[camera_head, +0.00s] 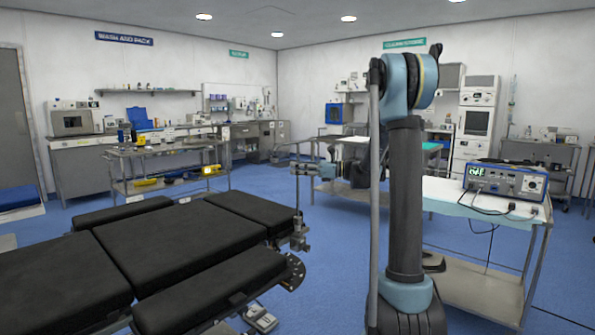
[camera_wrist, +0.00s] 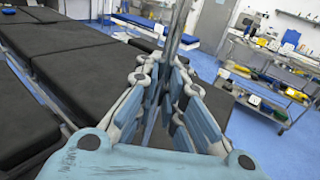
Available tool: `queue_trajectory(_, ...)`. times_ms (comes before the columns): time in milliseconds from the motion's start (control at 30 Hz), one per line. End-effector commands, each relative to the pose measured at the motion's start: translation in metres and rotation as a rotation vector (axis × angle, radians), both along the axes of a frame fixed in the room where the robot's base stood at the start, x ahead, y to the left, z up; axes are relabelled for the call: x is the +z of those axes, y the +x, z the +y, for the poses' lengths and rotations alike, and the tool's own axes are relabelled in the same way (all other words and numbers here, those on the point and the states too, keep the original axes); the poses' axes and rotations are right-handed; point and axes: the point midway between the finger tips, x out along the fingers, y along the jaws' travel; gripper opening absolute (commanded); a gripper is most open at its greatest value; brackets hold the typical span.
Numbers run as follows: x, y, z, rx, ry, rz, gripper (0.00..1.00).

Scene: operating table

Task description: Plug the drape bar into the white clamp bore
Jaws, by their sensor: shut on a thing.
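The drape bar (camera_head: 297,190) is a thin grey metal bar, standing roughly upright beside the black operating table in the head view. It also shows in the wrist view (camera_wrist: 179,25), rising from between my fingers. My gripper (camera_head: 303,168) comes from the right and is shut on the bar; its blue-grey fingers (camera_wrist: 164,80) close around it in the wrist view. A clamp (camera_head: 299,242) sits at the table's right edge below the bar and looks grey rather than white. The bar's lower end is close to it; I cannot tell if it is inside. The bore is not visible.
The black padded operating table (camera_head: 165,245) fills the lower left. A cart with an electrical unit (camera_head: 505,180) stands at the right. A steel trolley (camera_head: 165,155) with yellow tools stands behind the table. Blue floor is open between them.

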Motion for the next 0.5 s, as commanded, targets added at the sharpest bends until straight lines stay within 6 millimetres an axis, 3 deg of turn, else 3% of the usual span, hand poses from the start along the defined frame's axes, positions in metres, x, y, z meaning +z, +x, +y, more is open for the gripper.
queue_trajectory(500, -0.0104, 0.0001, 0.0001, 0.0, 0.0, 0.0, 0.0)
